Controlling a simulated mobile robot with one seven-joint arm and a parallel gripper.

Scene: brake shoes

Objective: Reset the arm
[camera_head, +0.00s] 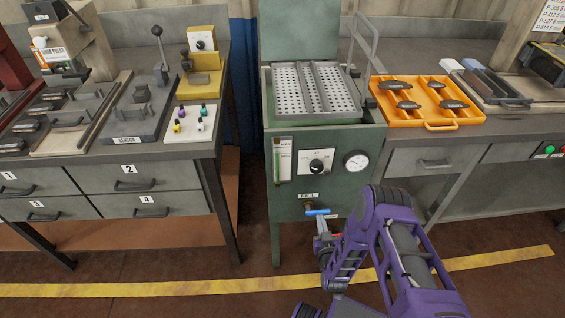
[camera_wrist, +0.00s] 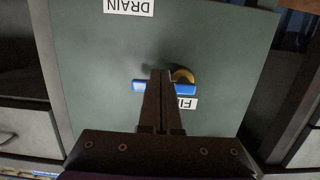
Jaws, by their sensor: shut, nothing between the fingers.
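My gripper (camera_head: 322,226) is at the lower front of the green washer cabinet (camera_head: 366,200), at the end of my purple arm. In the wrist view its two dark fingers (camera_wrist: 159,76) are shut together with nothing between them. They point at the cabinet front and cover part of a blue valve handle (camera_wrist: 138,86). The blue handle also shows in the head view (camera_head: 317,212), just above the fingers. I cannot tell whether the fingers touch it. A brass fitting (camera_wrist: 183,75) shows beside the handle.
The cabinet front carries a dial, a gauge (camera_head: 356,161) and a sight tube. A red part (camera_head: 337,235) shows by my gripper. A workbench (camera_head: 150,152) with drawers stands left. An orange tray (camera_head: 440,119) of brake shoes sits on the right bench. Open floor lies in front.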

